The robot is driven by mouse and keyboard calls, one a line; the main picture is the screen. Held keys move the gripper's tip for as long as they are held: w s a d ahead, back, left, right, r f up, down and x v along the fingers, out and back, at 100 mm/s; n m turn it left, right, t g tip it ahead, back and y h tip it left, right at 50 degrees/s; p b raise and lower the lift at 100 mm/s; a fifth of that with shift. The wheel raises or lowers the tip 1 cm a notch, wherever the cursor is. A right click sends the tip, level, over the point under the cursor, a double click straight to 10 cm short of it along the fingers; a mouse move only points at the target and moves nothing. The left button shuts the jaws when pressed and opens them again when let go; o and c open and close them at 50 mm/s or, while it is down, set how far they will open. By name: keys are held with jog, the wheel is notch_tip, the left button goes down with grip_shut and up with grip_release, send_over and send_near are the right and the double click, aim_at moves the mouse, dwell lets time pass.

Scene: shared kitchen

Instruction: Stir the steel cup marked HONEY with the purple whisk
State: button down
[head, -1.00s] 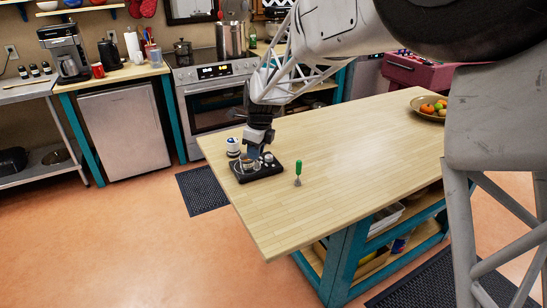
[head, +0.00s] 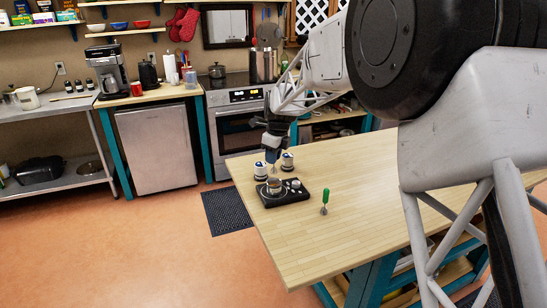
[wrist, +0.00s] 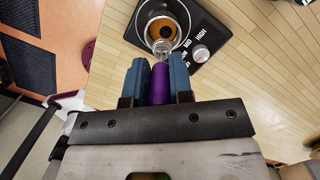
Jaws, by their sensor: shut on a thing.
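My gripper (head: 271,155) is shut on the purple whisk (wrist: 159,84), its handle upright between the blue fingers. The gripper is above a steel cup (head: 274,187) that stands on a black hot plate (head: 287,198). In the wrist view the cup (wrist: 141,22) holds an amber liquid, and the whisk's wire end shows over its near side. I cannot tell whether the wires are inside the cup or just above it. No HONEY mark is readable on it.
A green-handled whisk (head: 324,201) stands on the wooden table (head: 310,245), right of the hot plate. The hot plate's dial (wrist: 201,54) is close to the cup. The table's right side is clear.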

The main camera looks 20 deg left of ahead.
aim_at(274, 169)
jog(key=shift+f, duration=0.2)
jog(key=shift+f, duration=3.1)
